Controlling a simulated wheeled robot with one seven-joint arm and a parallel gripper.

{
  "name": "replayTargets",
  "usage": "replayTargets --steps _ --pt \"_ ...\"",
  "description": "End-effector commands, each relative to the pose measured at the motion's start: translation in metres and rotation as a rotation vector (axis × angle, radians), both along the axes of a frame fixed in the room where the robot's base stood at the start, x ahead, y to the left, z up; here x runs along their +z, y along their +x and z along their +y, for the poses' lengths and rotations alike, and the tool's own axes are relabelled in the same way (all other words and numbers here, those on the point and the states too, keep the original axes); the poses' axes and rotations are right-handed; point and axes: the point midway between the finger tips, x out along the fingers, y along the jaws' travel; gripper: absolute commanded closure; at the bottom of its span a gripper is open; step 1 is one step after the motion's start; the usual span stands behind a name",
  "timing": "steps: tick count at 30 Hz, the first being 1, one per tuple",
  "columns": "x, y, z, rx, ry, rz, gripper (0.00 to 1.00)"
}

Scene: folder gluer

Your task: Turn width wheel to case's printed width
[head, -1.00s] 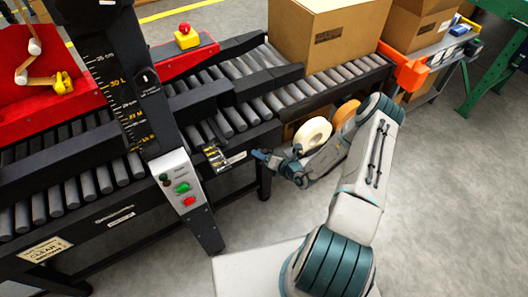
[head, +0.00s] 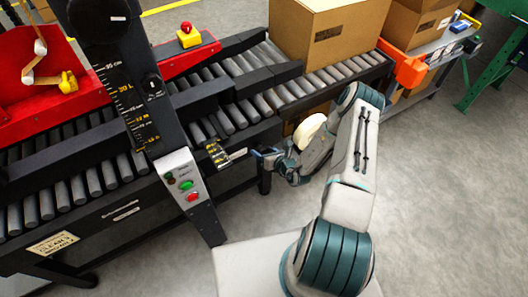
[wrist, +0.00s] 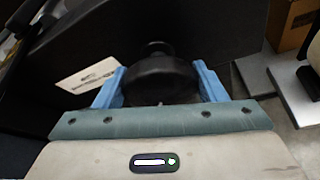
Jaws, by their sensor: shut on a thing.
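The width wheel shows as a black round knob (wrist: 160,78) in the wrist view, between the blue fingers of my gripper (wrist: 160,90). My gripper is shut on it. In the head view my gripper (head: 258,154) is at the conveyor's near side rail, and the wheel is hard to make out there. A small black-and-yellow scale plate (head: 217,153) sits on the rail just left of it; its reading is too small to tell. The case, a cardboard box (head: 320,38), stands on the rollers at the back with a dark printed label (head: 328,33), unreadable here.
A black post (head: 128,85) with a centimetre scale rises at left, with a green and red button box (head: 180,182) below. Open floor (head: 440,180) lies to the right.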

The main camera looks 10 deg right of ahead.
Motion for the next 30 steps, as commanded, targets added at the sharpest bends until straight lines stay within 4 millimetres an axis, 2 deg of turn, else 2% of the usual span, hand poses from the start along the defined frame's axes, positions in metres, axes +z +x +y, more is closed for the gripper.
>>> replayTargets --steps 7,8,9,10,18,22,26,30 --pt "0.000 0.000 -0.001 -0.001 0.000 0.000 0.58" --pt "0.000 0.000 -0.001 -0.001 0.000 0.000 0.27" --pt "0.000 0.000 -0.001 -0.001 0.000 0.001 0.16" --pt "0.000 0.000 0.000 -0.001 0.000 0.001 0.14" --pt "0.000 0.000 0.000 0.000 0.001 0.000 0.14" --pt "0.004 -0.007 -0.004 -0.002 0.001 0.000 0.14" --pt "0.012 -0.026 -0.013 -0.004 0.002 0.002 0.14" --pt "0.024 -0.055 -0.027 -0.003 0.001 0.003 0.14"
